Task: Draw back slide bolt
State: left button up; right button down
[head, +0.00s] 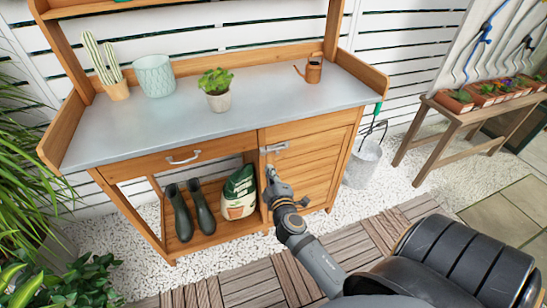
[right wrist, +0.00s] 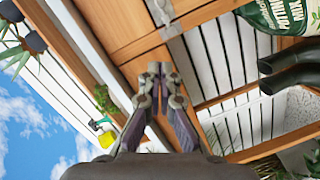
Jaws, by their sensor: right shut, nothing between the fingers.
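The metal slide bolt (head: 275,148) sits at the upper left of the wooden cabinet door (head: 305,165), beside the frame post. It also shows as a grey metal piece at the top of the right wrist view (right wrist: 162,11). My right gripper (head: 270,169) is just below the bolt in the head view, in front of the door's left edge, and apart from the bolt. In the right wrist view its fingertips (right wrist: 160,69) are together with nothing between them. My left gripper is in neither view.
The bench top (head: 200,125) carries a potted plant (head: 216,90), a cactus, a pale pot and a copper watering can (head: 312,70). Rubber boots (head: 205,212) and a potting mix bag (head: 238,193) stand on the open lower shelf, left of my right gripper. A metal bucket (head: 362,165) stands right.

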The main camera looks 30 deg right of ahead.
jog(key=r+x, duration=0.1)
jog(key=x, duration=0.7)
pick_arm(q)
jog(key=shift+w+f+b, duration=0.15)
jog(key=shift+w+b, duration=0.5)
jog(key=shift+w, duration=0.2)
pick_arm(e)
jog(key=s+d+f, duration=0.1)
jog(key=d+f, duration=0.2)
jog(key=d, duration=0.3)
jog(key=shift+d, duration=0.35)
jog(key=shift+r, duration=0.1)
